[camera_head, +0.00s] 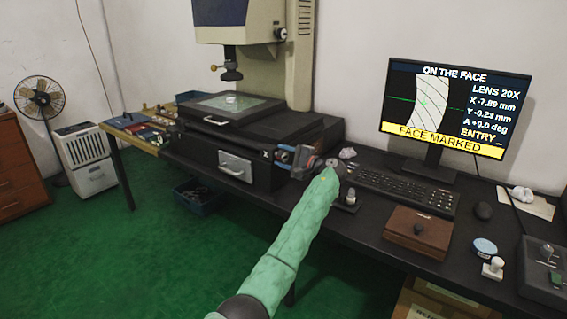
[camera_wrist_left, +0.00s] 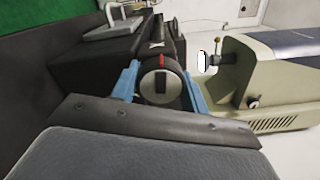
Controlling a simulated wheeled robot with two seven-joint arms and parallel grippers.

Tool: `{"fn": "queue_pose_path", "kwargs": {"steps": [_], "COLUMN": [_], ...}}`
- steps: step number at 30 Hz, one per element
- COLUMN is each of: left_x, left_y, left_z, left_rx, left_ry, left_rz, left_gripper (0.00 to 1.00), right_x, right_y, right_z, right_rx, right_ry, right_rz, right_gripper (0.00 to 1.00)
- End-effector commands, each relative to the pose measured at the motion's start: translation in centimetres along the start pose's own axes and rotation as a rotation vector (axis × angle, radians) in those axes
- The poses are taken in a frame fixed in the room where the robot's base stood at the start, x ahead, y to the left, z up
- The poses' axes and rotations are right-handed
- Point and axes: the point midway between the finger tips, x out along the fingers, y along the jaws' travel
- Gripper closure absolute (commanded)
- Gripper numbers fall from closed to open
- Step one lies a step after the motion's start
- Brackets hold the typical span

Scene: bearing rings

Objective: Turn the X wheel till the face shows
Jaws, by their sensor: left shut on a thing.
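The X wheel (camera_wrist_left: 161,84) is a dark round knob with a light rim and a red mark at its top. In the wrist view it sits between the two blue fingers of my left gripper (camera_wrist_left: 162,88), which is shut on it. In the head view my left gripper (camera_head: 291,155) is at the right side of the black stage base (camera_head: 213,158), and it mostly hides the wheel. The monitor (camera_head: 456,105) reads "ON THE FACE", "FACE MARKED", X -7.89 mm and Y -0.23 mm. Its picture shows a pale curved band with a green mark on it. My right gripper is not in view.
The measuring machine's head (camera_head: 238,20) hangs over a glass stage (camera_head: 232,104). Green floor lies in front.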

Motion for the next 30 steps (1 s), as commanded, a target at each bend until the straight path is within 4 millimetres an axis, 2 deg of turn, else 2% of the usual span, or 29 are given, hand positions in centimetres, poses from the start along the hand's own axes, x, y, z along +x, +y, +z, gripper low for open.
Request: {"fn": "queue_pose_path", "kwargs": {"steps": [3,11,26,27,30], "left_x": [-0.06,-0.07,-0.06,-0.06,-0.05], "left_y": [0.37,0.20,0.15,0.16,0.14], "left_z": [-0.13,-0.07,-0.04,-0.04,-0.04], "left_rx": [-0.063,-0.147,-0.165,-0.165,-0.165], "left_ry": [0.000,0.000,0.000,0.000,0.000], "left_rz": [0.001,0.001,0.002,0.002,0.001], "left_gripper": [0.78,0.78,0.78,0.53,0.34], "right_x": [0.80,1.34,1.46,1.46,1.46], "right_y": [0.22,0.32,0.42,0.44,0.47], "right_z": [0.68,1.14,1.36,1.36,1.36], "right_rx": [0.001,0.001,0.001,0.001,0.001], "right_ry": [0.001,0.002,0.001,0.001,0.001], "right_rz": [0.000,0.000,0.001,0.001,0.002], "right_gripper": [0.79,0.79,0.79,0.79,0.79]}}
